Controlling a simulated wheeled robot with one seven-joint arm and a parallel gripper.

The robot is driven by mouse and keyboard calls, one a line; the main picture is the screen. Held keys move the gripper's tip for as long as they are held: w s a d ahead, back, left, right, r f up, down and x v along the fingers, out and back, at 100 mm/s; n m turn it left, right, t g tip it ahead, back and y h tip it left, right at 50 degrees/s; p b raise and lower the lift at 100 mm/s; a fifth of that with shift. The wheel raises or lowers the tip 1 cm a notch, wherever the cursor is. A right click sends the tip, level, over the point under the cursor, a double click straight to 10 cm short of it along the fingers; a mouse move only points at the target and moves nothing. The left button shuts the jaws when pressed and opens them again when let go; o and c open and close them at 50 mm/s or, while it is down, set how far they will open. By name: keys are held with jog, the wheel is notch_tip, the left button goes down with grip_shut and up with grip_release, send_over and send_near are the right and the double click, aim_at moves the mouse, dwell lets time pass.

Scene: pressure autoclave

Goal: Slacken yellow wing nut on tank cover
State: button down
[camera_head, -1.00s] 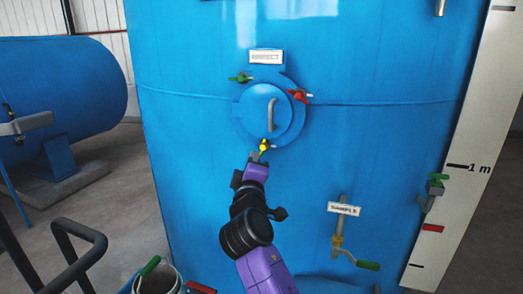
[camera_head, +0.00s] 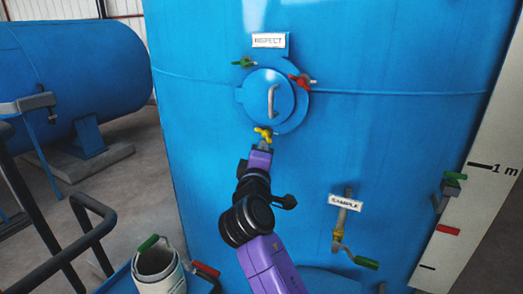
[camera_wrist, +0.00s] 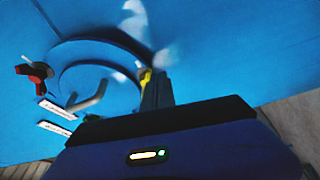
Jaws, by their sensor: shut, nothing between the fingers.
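The yellow wing nut (camera_head: 263,132) sits at the bottom edge of the round blue tank cover (camera_head: 270,96), its wings spread roughly sideways. My gripper (camera_head: 262,146) is just below the nut, pointing up at it. In the wrist view my gripper's fingers (camera_wrist: 155,92) are shut and empty, and the yellow nut (camera_wrist: 145,77) shows at their tip, partly hidden. I cannot tell whether they touch. The cover has a grey bar handle (camera_head: 272,101), a green wing nut (camera_head: 244,63) at upper left and a red wing nut (camera_head: 302,81) at upper right.
An INSPECT label (camera_head: 269,41) is above the cover. A SAMPLE valve (camera_head: 341,230) with a green handle is at lower right. A bucket (camera_head: 158,268) and a dark railing (camera_head: 70,250) are at lower left. The tank front around the cover is clear.

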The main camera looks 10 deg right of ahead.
jog(key=shift+s+d+r, duration=0.2)
jog(key=shift+s+d, duration=0.05)
jog(key=shift+d, duration=0.1)
dwell(0.5)
dwell(0.3)
